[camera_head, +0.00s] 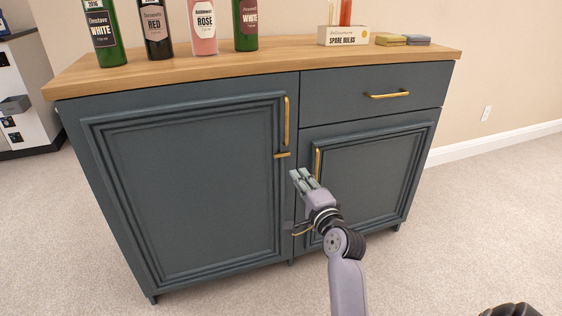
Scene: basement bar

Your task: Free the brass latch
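The brass latch (283,155) is a small flat bar lying level across the right edge of the large left door (185,190), just below that door's upright brass handle (287,120). The door is shut. My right gripper (300,174) is in front of the cabinet, a little below and right of the latch, with its fingertips pointing up and left. It shows nothing held and appears apart from the latch. The gap between its fingers is too small to judge. My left gripper is out of view.
The smaller right door (375,180) has its own brass handle (317,163), close to my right gripper; a drawer (375,93) is above it. Several bottles, a spare bulbs box (343,36) and sponges (391,40) stand on the wooden top (270,58). Carpet in front is clear.

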